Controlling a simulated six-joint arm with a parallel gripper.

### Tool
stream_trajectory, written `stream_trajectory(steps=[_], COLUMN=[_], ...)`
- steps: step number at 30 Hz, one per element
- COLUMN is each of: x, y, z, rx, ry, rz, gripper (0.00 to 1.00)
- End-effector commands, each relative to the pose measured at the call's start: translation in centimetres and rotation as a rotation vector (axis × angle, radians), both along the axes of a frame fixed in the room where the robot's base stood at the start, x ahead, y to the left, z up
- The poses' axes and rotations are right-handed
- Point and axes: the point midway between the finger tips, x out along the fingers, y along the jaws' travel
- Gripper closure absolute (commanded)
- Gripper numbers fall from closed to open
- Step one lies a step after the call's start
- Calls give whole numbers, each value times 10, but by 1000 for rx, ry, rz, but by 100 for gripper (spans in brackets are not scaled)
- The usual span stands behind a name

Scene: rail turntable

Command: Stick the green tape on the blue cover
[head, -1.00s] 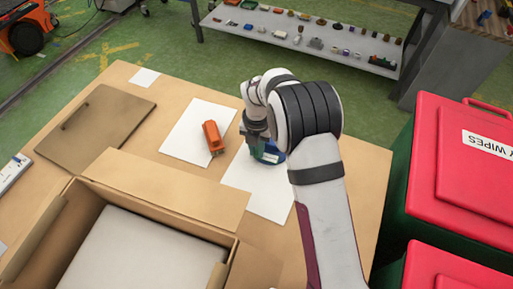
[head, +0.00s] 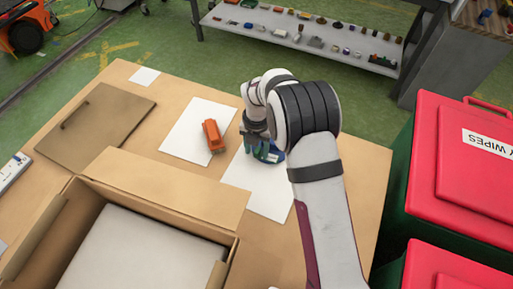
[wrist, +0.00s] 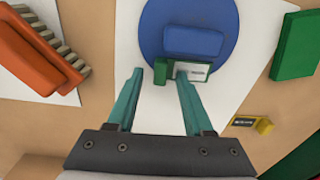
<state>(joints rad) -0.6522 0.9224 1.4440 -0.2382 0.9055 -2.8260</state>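The blue cover (wrist: 226,30) is a round disc with a raised blue block on it, lying on a white sheet. In the head view the blue cover (head: 277,157) is mostly hidden behind my gripper. A small green piece, seemingly the green tape (wrist: 160,72), is at the cover's near edge, beside a pale dark-edged strip (wrist: 198,69). Whether it is stuck there I cannot tell. My gripper (wrist: 159,73) has teal fingers, open, with tips on either side of the green piece; a gap shows at the left tip. In the head view my gripper (head: 264,152) is low over the sheet.
An orange brush (wrist: 35,50) lies left on another sheet; the head view shows it too (head: 213,136). A green block (wrist: 294,46) and a small yellow item (wrist: 264,126) lie right. An open cardboard box (head: 170,186) stands in front. Red-lidded bins (head: 470,190) stand right.

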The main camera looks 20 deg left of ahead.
Motion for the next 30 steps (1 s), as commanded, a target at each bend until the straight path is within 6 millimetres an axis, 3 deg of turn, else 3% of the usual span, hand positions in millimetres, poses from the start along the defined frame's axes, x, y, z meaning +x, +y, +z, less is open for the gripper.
stream_trajectory(steps=[11, 14, 24, 30], x=[0, 1, 1, 0], y=[0, 1, 1, 0], z=[9, 28, 130, 156], rx=[1, 2, 2, 0], ry=[-1, -4, -4, 0], rz=[0, 0, 0, 0], gripper=[47, 47, 47, 47])
